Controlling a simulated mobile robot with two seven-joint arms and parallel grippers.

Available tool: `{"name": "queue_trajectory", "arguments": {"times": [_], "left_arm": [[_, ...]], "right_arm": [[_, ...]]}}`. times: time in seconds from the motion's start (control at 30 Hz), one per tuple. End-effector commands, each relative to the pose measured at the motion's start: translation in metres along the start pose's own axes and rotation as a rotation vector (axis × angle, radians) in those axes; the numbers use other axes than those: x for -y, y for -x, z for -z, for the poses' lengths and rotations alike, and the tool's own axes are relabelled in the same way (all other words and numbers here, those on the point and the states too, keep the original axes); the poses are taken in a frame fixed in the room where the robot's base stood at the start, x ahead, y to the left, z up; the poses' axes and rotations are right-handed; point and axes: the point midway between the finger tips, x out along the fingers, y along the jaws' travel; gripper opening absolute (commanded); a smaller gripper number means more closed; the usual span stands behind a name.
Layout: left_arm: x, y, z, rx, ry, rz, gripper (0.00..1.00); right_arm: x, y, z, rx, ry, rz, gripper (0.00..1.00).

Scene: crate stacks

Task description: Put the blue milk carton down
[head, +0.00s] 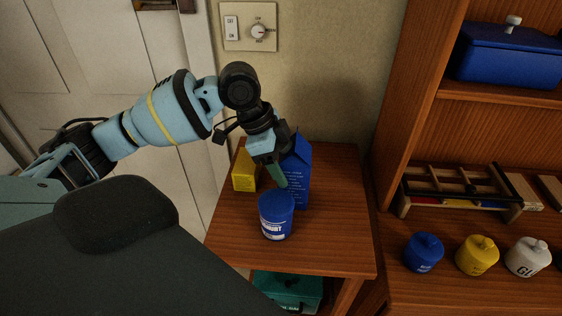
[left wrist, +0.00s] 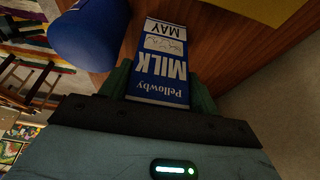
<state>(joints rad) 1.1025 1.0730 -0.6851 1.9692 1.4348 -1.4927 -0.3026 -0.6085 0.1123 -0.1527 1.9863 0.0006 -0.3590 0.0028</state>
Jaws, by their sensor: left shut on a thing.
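The blue milk carton (head: 298,172) is upright at the small wooden table, close behind a blue tub, in the head view. My left gripper (head: 280,172) is at the carton and shut on it, its green fingers partly in front of it. In the left wrist view the carton (left wrist: 164,60), lettered "MILK", sits between the two fingers (left wrist: 160,90). I cannot tell whether the carton's base touches the table top. My right gripper is not in view.
The blue tub (head: 276,215) stands in front of the carton and a yellow carton (head: 244,171) to its left on the table (head: 335,235). The table's right side is clear. A wooden shelf (head: 408,110) with several jars stands at right; a wall is behind.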

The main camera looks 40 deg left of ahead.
Motion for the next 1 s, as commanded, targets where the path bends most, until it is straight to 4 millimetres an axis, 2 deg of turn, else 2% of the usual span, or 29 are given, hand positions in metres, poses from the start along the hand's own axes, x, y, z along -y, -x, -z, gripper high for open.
{"name": "queue_trajectory", "arguments": {"times": [0.03,0.1,0.47,0.57,1.0], "left_arm": [[0.000,0.000,0.000,0.000,0.000,0.000,0.64],[0.000,0.000,0.000,0.000,0.000,0.000,0.71],[0.000,0.005,0.001,0.000,0.000,0.001,0.71],[0.001,0.018,0.001,-0.001,0.000,0.003,0.71],[0.001,0.101,0.001,-0.002,0.000,0.003,0.71]], "right_arm": [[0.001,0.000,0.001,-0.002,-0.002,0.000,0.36],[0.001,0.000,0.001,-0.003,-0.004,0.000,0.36],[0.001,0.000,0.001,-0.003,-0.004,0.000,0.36],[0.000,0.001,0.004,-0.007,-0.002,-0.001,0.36],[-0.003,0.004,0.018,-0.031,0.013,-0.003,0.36]]}}
